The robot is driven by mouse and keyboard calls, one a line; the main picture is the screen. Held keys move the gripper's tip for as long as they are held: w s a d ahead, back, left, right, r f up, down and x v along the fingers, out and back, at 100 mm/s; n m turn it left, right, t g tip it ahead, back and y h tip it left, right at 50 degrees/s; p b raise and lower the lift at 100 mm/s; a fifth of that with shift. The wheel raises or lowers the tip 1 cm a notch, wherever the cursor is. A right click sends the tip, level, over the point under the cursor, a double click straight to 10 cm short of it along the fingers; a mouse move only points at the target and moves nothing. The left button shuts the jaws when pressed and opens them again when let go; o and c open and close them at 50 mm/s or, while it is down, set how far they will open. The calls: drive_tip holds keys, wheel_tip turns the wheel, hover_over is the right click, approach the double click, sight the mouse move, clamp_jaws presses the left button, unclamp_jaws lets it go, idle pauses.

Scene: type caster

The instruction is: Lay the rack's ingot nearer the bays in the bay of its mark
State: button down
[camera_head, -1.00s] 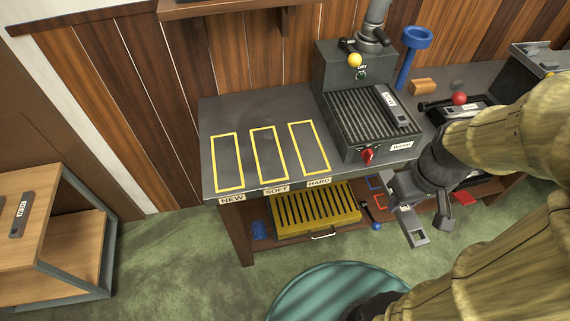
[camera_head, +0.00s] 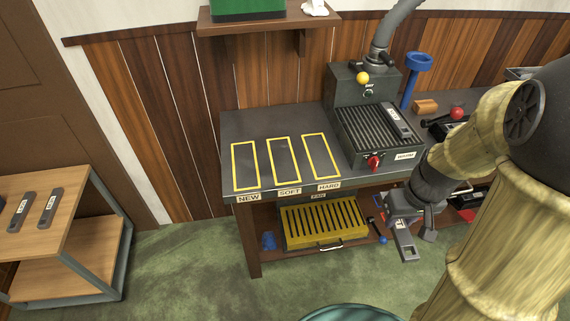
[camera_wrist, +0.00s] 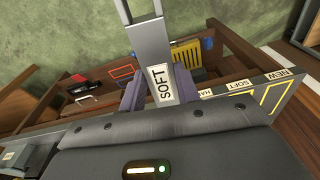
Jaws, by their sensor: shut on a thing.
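My gripper (camera_head: 403,222) is shut on a grey ingot (camera_head: 405,246), held in front of the bench at its right part, below the top. The wrist view shows this ingot (camera_wrist: 149,40) with a white SOFT label between the two fingers (camera_wrist: 160,90). Three yellow-outlined bays lie empty on the bench top: the NEW bay (camera_head: 245,165), the SOFT bay (camera_head: 284,161) and the HARD bay (camera_head: 321,156). Another ingot (camera_head: 398,122) lies on the ribbed warmer (camera_head: 370,134); its label is too small to read. Which thing is the rack is unclear.
Two labelled ingots (camera_head: 48,207) lie on the wooden side stand (camera_head: 75,195) at left. A yellow slotted unit (camera_head: 322,222) sits under the bench. A blue funnel stand (camera_head: 413,75) and red-knobbed tool (camera_head: 457,113) are at right. Green floor in front is clear.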

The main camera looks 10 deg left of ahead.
drive_tip(key=w+a+f+m, duration=0.1)
drive_tip(key=w+a+f, duration=0.1)
drive_tip(key=w+f, duration=0.4)
drive_tip(key=w+a+f+m, duration=0.1)
drive_tip(key=w+a+f, duration=0.2)
drive_tip(key=w+f, duration=0.4)
drive_tip(key=shift+f, duration=0.75)
drive_tip(key=shift+w, duration=0.1)
